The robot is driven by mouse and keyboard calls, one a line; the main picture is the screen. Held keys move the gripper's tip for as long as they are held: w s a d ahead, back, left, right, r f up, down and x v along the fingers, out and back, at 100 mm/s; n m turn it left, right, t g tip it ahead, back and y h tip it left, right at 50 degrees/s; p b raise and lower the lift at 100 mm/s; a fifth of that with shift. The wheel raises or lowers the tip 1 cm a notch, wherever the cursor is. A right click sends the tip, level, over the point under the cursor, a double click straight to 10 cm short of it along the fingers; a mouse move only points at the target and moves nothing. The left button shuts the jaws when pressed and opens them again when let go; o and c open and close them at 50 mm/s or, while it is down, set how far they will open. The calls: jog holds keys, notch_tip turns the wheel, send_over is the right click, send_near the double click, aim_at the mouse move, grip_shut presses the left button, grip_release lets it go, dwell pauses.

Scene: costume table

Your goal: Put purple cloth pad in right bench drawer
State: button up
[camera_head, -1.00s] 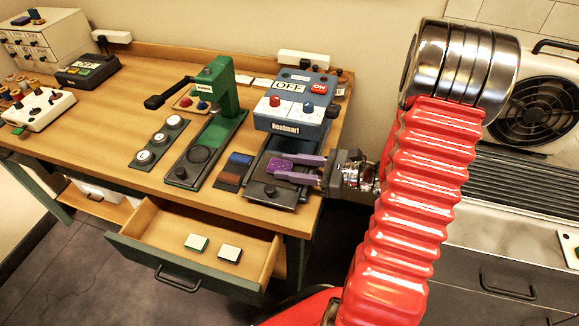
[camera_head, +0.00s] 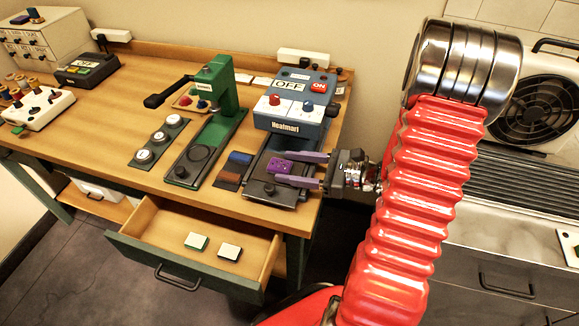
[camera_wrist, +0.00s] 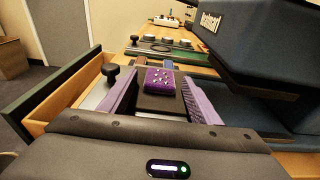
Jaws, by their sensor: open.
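The purple cloth pad (camera_head: 281,167) lies on the dark sliding plate of the blue heat press (camera_head: 296,106). In the wrist view the pad (camera_wrist: 160,81) shows small light spots on top. My gripper (camera_head: 298,170) is open, its purple fingers pointing left at the pad. In the wrist view the fingers stand apart on either side, with the pad just beyond or between their tips; I cannot tell exactly which. The bench drawer (camera_head: 180,281) is pulled open below the bench front. It holds two small pads, one green-edged (camera_head: 196,241) and one white-topped (camera_head: 230,251).
Blue and brown cloth pieces (camera_head: 234,166) lie left of the press plate. A green lever press (camera_head: 210,135) stands further left, beside a strip of round buttons (camera_head: 159,143). The press's blue head overhangs behind the pad. The drawer's middle is mostly bare.

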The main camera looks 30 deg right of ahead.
jog(key=v, duration=1.3)
jog(key=shift+s+f, duration=0.15)
jog(key=shift+f, duration=0.05)
dwell(0.3)
jog(key=a+n+g, duration=0.2)
jog(key=a, duration=0.1)
jog(key=a+r+n+g, duration=0.1)
jog(key=a+n+g, duration=0.1)
jog(key=a, duration=0.2)
jog(key=a+r+n+g, duration=0.1)
jog(key=a+n+g, duration=0.1)
jog(key=a+n, duration=0.1)
jog(key=shift+s+a, duration=0.2)
jog(key=shift+s, duration=0.05)
jog(key=s+a+r+n+h, duration=0.4)
jog(key=a+r+n+h, duration=0.6)
jog(key=n, duration=1)
jog(key=shift+s+a+r+h, duration=0.4)
jog(key=shift+r+h, duration=0.1)
jog(key=shift+h, duration=0.2)
jog(key=shift+c, duration=0.5)
